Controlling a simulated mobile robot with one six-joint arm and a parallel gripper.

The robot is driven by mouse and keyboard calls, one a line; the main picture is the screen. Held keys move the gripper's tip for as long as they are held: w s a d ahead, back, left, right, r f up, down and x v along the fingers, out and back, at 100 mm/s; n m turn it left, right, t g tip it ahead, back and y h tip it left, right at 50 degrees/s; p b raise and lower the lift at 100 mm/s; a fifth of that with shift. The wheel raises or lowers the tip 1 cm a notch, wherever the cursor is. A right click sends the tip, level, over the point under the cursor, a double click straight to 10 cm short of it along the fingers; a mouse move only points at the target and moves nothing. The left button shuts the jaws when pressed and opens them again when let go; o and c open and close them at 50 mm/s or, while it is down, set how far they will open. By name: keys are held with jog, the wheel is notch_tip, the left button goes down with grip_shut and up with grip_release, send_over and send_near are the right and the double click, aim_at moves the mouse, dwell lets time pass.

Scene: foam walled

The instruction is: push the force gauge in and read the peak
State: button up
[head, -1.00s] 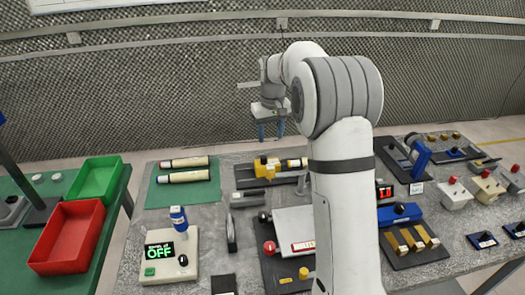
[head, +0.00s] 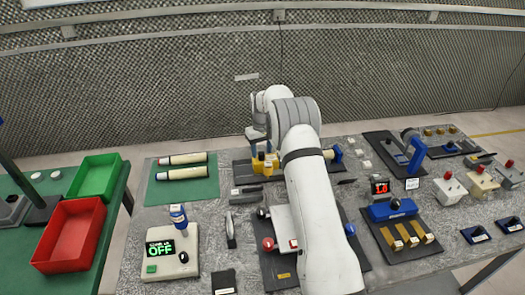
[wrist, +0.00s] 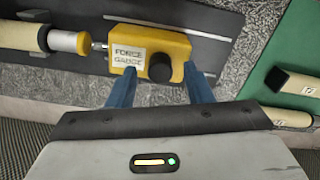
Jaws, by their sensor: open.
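The yellow force gauge (head: 261,167) sits on a dark plate at the back of the bench. In the wrist view the labelled gauge (wrist: 147,45) has a black knob (wrist: 160,68) on its near side. In the head view my gripper (head: 262,148) is just above the gauge, partly hidden by my arm.
A green mat (head: 182,190) with two cream tubes lies left of the gauge. A box reading OFF (head: 170,252) stands at the front left. My arm covers part of the bench's middle.

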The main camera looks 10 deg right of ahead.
aim_at(274, 158)
jog(key=shift+f, duration=0.75)
jog(key=c, duration=1)
jog(key=d+b, duration=0.1)
jog(key=d, duration=0.4)
jog(key=o, duration=1)
notch_tip(274, 158, up, 7)
jog(key=shift+f+b, duration=0.2)
jog(key=shift+b, duration=0.75)
jog(key=shift+r, duration=0.65)
